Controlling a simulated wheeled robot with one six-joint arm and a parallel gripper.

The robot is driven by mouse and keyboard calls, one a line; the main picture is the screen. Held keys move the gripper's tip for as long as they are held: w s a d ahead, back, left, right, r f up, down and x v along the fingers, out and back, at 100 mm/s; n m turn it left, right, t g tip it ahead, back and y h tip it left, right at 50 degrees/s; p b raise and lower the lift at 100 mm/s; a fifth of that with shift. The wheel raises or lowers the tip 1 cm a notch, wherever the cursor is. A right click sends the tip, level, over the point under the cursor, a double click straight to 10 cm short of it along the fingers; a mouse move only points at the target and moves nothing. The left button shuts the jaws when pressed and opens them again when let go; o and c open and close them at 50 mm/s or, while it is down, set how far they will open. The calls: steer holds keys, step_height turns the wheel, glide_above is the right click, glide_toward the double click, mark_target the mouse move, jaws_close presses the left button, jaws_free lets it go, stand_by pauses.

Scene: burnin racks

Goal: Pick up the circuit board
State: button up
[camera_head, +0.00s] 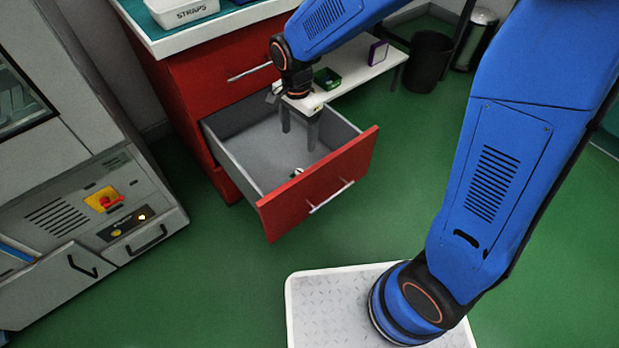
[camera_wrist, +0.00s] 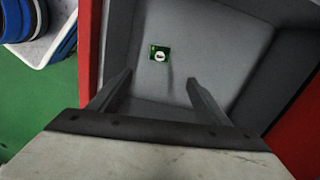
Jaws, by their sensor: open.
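The circuit board (camera_wrist: 159,53) is a small green square with a round white part on it. It lies on the grey floor of the open red drawer (camera_head: 320,182). In the head view only a small piece of the board (camera_head: 297,172) shows near the drawer's front panel. My gripper (camera_head: 299,133) points down into the drawer from above. Its two fingers (camera_wrist: 158,80) are apart with nothing between them. In the wrist view the board lies beyond the fingertips, not touching them.
The drawer's side walls and red front panel stand close around my gripper. A white bin labelled STRAPS (camera_head: 182,10) sits on the cabinet top. A small white bench (camera_head: 345,80) with a green bin (camera_head: 327,78) stands behind the drawer. Green floor is clear to the right.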

mark_target(299, 171)
step_height(299, 171, down, 18)
steer(key=shift+s+a+f, duration=0.1)
steer(key=shift+a, duration=0.05)
stand_by(0.8)
steer(key=shift+c, duration=0.3)
steer(key=c, duration=1.1)
